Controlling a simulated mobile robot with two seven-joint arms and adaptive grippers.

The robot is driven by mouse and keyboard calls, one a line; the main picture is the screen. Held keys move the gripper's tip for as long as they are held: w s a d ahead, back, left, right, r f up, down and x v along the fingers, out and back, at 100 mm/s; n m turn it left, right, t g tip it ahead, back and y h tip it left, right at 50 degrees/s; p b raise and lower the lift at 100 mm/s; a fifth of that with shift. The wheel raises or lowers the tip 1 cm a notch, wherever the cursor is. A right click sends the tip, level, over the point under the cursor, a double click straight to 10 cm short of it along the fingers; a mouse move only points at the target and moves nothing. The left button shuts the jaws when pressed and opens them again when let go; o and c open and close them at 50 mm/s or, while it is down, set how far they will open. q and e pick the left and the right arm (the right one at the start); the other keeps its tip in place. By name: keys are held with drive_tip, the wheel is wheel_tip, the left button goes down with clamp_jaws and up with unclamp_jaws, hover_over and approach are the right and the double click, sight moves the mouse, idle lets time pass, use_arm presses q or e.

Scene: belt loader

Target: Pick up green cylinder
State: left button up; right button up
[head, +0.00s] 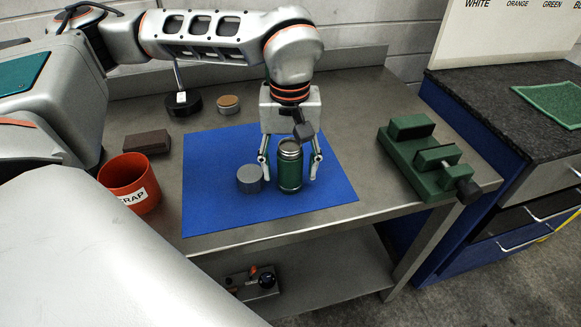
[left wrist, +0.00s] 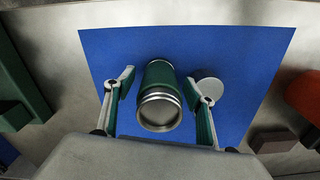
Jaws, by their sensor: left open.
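The green cylinder (head: 289,170) stands upright on the blue mat (head: 215,205), with a silver band and rim at its top. My left gripper (head: 290,172) points down over it, open, with one finger on each side of the cylinder. In the left wrist view the green cylinder (left wrist: 160,90) lies between the two fingers (left wrist: 160,88), with a visible gap on each side. A grey cylinder (head: 249,179) stands on the mat just left of the gripper; it also shows in the left wrist view (left wrist: 210,88). My right gripper is not in view.
A red scrap bin (head: 122,178) and a brown block (head: 147,141) stand left of the mat. A black-based object (head: 183,104) and a small tan disc (head: 228,102) are behind. A green vise (head: 425,158) sits at right. The mat's front is clear.

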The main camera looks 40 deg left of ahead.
use_arm(q)
drive_tip(key=shift+f, duration=0.35)
clamp_jaws()
drive_tip(key=shift+r, duration=0.1)
drive_tip(key=shift+r, duration=0.1)
